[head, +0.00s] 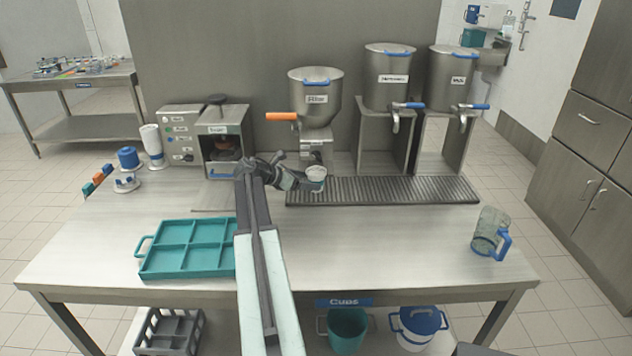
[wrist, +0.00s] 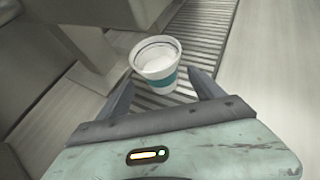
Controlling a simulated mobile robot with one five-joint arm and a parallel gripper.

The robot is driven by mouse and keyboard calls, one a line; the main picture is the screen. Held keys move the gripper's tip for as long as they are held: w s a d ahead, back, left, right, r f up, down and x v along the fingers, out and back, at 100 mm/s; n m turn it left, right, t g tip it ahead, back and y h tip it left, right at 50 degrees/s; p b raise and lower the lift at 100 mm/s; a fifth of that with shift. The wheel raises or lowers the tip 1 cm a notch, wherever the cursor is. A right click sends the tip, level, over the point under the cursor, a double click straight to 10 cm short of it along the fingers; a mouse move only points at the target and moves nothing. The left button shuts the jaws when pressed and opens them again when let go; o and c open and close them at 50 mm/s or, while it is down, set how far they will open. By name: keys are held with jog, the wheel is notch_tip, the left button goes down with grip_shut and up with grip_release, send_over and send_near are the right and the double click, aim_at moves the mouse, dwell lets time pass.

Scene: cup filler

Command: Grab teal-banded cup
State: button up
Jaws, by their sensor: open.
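The teal-banded cup (wrist: 155,66) is white with a teal band and stands upright on the ribbed drip grate, with a pale filling inside. In the head view the cup (head: 316,173) is under the filter hopper's outlet, at the left end of the grate. My gripper (wrist: 160,92) is open, its two fingers on either side of the cup's near side in the wrist view. I cannot tell whether the fingers touch it. In the head view my gripper (head: 312,184) partly covers the cup.
The drip grate (head: 400,190) runs right beneath two steel dispensers (head: 388,75). A teal divided tray (head: 188,247) lies left of my arm. A clear jug with a blue handle (head: 489,232) stands at the right. A sealing machine (head: 223,140) is left of the hopper (head: 315,98).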

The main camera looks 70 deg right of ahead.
aim_at(316, 181)
jog(key=b+x, duration=0.2)
jog(key=x, duration=0.3)
jog(key=c, duration=1.5)
jog(key=shift+r, duration=0.1)
